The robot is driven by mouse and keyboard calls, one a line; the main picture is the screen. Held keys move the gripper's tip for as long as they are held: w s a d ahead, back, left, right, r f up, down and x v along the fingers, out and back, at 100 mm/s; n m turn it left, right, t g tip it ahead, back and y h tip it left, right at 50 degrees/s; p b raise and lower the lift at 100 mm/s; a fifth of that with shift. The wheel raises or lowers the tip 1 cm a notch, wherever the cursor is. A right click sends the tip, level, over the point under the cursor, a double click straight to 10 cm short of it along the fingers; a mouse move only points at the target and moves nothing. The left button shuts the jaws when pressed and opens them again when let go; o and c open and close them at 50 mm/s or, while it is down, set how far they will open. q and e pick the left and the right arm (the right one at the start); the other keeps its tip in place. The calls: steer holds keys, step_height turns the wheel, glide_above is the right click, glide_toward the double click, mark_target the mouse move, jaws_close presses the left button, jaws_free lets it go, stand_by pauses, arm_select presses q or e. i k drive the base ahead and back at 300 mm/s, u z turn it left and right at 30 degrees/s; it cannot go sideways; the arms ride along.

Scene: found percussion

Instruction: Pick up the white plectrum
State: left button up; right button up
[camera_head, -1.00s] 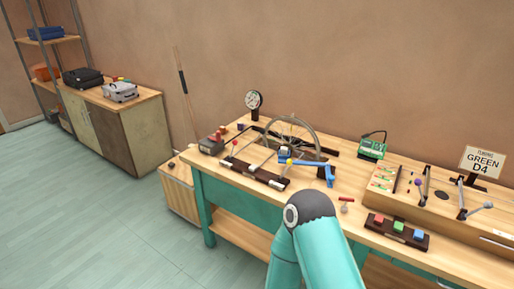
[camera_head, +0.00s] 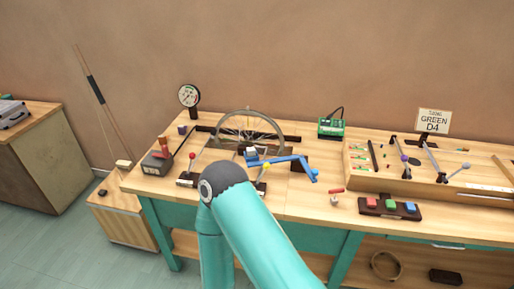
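I cannot pick out the white plectrum with certainty; the small parts on the bench are too small to tell apart. The wooden workbench (camera_head: 300,205) fills the middle of the head view. A bent teal arm of mine stands in front of it and hides part of its front edge. Neither of my grippers shows in the head view.
On the bench stand a spoked wheel (camera_head: 249,122) with a blue lever (camera_head: 288,161), a dial gauge (camera_head: 189,96), a green box (camera_head: 331,128) and a block with red, green and blue buttons (camera_head: 390,208).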

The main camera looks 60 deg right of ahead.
mark_target(252, 152)
steer(key=z, duration=0.35)
steer(key=i, duration=0.75)
steer(key=z, duration=0.7)
steer(key=k, duration=0.75)
steer(key=z, duration=0.2)
steer(key=i, duration=0.8)
steer(key=u, duration=0.05)
